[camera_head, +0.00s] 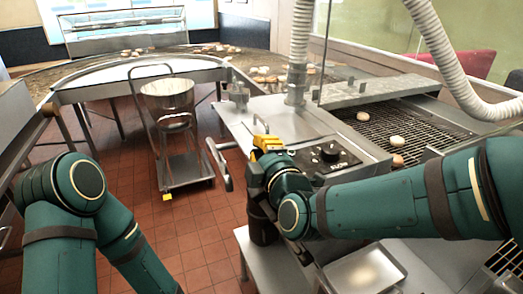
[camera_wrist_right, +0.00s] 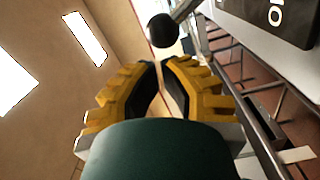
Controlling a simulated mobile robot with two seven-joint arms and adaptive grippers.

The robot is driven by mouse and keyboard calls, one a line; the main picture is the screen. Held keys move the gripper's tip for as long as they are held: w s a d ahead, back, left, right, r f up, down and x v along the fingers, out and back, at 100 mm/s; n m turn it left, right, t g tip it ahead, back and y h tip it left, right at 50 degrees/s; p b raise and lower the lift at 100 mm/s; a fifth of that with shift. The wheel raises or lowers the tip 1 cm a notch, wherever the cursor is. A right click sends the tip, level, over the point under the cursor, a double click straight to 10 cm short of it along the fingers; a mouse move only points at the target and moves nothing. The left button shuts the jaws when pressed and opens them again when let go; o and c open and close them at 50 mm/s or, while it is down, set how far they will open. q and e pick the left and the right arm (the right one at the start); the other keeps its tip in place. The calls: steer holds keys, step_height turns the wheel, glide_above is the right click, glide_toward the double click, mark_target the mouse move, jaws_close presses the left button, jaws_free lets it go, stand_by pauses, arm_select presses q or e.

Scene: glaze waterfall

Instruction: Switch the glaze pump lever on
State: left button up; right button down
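The pump lever shows in the right wrist view as a thin rod with a black ball knob (camera_wrist_right: 162,30), just beyond my fingertips and apart from them. I cannot make it out clearly in the head view. A black control panel (camera_head: 325,157) with a round knob sits on the steel machine beside my right gripper; a black panel with white marks (camera_wrist_right: 275,15) also shows in the wrist view. My right gripper (camera_head: 264,143) has yellow fingers. They converge almost together with nothing between them. My left arm enters at lower left; its gripper is out of the frame.
A steel cart (camera_head: 185,170) with a pot stands on the tiled floor at left. A wire conveyor (camera_head: 410,127) with several pastries lies behind the panel. A metal tray (camera_head: 365,272) lies below my right forearm. White hoses hang above the machine.

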steer(key=shift+w+d+r+m+b, duration=0.15)
steer(key=shift+d+r+m+b, duration=0.1)
steer(key=shift+d+m, duration=0.25)
steer(key=shift+w+d+r+m+b, duration=0.15)
steer(key=shift+d+r+m, duration=0.15)
steer(key=shift+m, duration=0.3)
stand_by(0.3)
